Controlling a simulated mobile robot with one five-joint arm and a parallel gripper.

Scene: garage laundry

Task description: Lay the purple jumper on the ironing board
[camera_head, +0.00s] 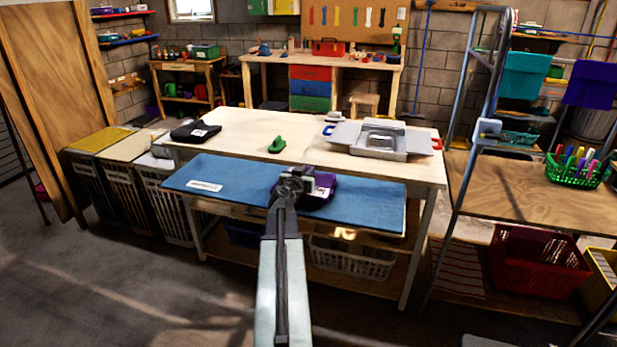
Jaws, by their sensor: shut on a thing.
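The purple jumper (318,192) is a small dark folded bundle with a white label. It is at my gripper (297,178), over the middle-right of the blue ironing board (245,180). My gripper is shut on the jumper, and the arm and gripper hide its left part. I cannot tell whether the jumper touches the board or is just above it. The ironing board lies along the front of the pale wooden table and has a white label on its left end.
Bins (120,190) stand left. A metal ladder frame (468,130) and a red basket (535,262) stand right. The board's left half is clear.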

